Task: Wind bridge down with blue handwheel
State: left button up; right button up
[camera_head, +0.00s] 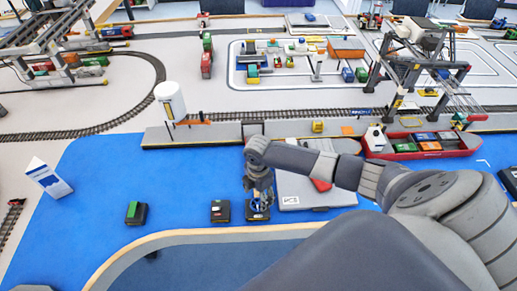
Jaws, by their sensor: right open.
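My right gripper (260,203) hangs fingers down over a small black box (257,216) on the blue surface. It is open. A bit of blue shows between and beside its fingers, which looks like the blue handwheel (256,205) on that box. The fingers cover most of it, and I cannot tell whether they touch it. A dark upright frame (252,128) stands on the quay behind my arm. I cannot tell for sure which part is the bridge. My left gripper is not in view.
Another black box (220,211) stands just left of the gripper, and a box with a green top (136,213) farther left. A grey plate (295,200) with a red part lies to the right, partly under my arm. A red ship (425,146) lies at the quay (200,136).

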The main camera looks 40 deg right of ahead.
aim_at(258, 203)
notch_tip(258, 203, up, 7)
jog(key=shift+r, duration=0.2)
jog(key=shift+a, duration=0.1)
dwell(1.0)
